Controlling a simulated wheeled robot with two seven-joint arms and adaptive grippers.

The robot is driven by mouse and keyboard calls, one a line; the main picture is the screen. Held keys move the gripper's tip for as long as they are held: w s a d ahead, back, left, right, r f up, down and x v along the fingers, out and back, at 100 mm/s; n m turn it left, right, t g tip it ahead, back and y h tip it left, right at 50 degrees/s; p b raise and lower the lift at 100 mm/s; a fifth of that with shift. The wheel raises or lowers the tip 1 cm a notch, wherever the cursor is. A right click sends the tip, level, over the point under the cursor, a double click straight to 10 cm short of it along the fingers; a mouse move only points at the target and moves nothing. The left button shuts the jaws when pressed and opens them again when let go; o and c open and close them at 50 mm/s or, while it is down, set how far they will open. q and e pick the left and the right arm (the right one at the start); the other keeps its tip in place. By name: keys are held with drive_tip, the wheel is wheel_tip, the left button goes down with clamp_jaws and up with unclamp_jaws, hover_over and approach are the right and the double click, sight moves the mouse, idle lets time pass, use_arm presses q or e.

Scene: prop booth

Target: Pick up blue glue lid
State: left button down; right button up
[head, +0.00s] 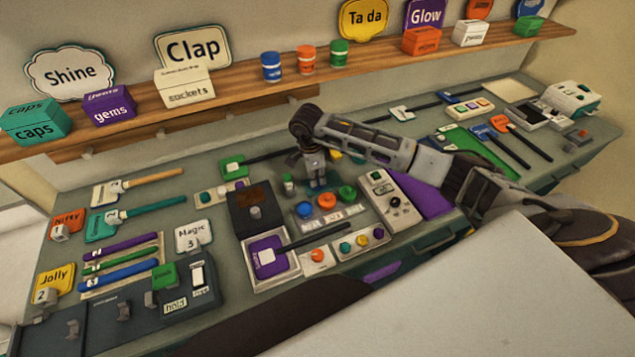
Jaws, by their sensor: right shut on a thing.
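My right gripper (317,181) points down over the middle of the table. It is shut on a small bluish thing at its fingertips, mostly hidden; I cannot tell for certain that it is the glue lid. A round blue piece (305,209) sits just in front of it on a pale labelled tray (327,219), beside an orange piece (326,200) and a green piece (347,193). A small jar with a green top (288,184) stands just left of the gripper. My left gripper is not in view.
A wooden shelf (225,103) at the back holds blue, orange and green jars, boxes and signs. A dark box (249,208) and a purple-faced tray (268,255) stand left of the gripper. A grey control box (388,200) stands to its right. The table is crowded.

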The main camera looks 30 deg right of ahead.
clamp_jaws()
wheel_tip(320, 180, up, 8)
drive_tip(key=shift+r+b, duration=0.1)
drive_tip(key=shift+b, duration=0.65)
drive_tip(key=shift+r, duration=0.9)
drive_tip(key=shift+f, duration=0.1)
